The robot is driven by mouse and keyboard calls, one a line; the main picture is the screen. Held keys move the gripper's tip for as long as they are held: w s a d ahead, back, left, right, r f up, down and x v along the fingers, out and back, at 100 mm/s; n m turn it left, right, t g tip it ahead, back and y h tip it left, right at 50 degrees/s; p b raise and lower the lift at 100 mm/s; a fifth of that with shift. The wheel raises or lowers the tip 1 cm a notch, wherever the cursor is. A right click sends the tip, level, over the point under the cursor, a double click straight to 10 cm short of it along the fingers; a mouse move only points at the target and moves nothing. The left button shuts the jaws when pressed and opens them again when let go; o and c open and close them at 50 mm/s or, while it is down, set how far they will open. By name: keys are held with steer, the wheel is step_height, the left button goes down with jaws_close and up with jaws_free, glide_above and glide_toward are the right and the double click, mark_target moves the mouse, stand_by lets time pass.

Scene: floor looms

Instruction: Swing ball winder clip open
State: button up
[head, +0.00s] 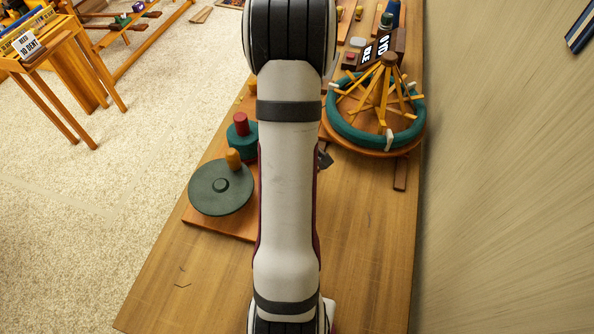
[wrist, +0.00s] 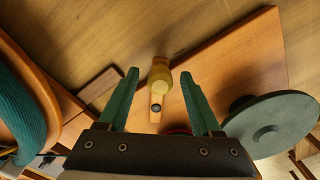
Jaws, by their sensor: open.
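The ball winder stands on an orange-brown wooden board (head: 205,215), with a dark green disc (head: 221,188) bearing an orange peg. A green drum with a red knob (head: 241,124) stands behind the disc. In the wrist view a small yellow arm with a round knob (wrist: 161,77), which looks like the clip, lies at the board edge (wrist: 235,58). It has a dark round spot at its lower end. My gripper (wrist: 160,73) is open, with its green fingers on either side of the clip and no visible contact. In the head view my arm hides the gripper and the clip.
A wooden swift (head: 388,95) carrying a ring of teal yarn stands right of my arm; the yarn (wrist: 20,95) also fills the left of the wrist view. The green disc (wrist: 268,127) is close to the right finger. Bare table (head: 370,240) lies in front.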

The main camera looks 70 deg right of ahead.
steer(key=shift+c, duration=0.3)
jaws_close()
stand_by(1.2)
